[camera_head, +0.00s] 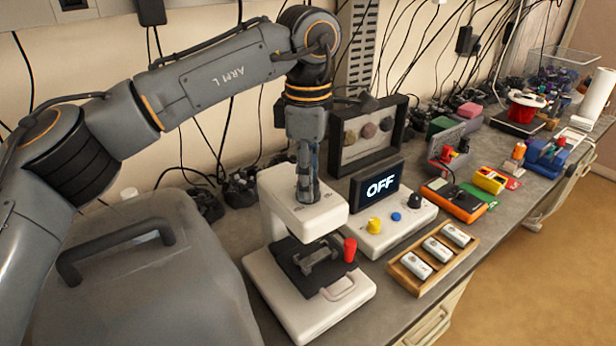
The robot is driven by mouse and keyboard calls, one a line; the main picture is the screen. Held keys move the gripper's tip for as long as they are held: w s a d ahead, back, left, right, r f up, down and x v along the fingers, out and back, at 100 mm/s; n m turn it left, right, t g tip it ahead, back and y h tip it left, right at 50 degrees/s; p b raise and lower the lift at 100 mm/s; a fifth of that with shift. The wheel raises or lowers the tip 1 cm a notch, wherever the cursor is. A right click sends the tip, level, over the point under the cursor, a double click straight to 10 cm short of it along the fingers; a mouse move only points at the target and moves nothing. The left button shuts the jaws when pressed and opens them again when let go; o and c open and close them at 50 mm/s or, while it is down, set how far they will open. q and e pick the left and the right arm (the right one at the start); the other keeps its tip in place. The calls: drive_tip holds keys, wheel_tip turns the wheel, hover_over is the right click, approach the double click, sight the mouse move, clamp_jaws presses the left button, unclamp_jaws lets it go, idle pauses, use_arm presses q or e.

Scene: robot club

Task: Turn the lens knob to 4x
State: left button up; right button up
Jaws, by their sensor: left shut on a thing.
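A white microscope-like device (275,203) stands on the bench, with a black stage (296,262) carrying a grey metal part (318,262) and a red knob (350,250) at the stage's side. My left gripper (308,196) points straight down at the top of the device's head. It is shut on what seems to be the lens knob there, which the fingers hide; its setting cannot be read. Beside it is a white control box (390,232) with a yellow knob (374,225), a blue button (396,217), a black knob (414,200) and a display (378,187) reading OFF. My right gripper is out of view.
A wooden tray (408,286) with three white blocks lies at the front right. A framed panel (345,158) stands behind the display. Several coloured gadgets and cables crowd the bench farther right.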

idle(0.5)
use_arm(q)
drive_tip(key=o, duration=1.2)
drive_tip(key=shift+c, duration=0.2)
wheel_tip(320, 180, up, 12)
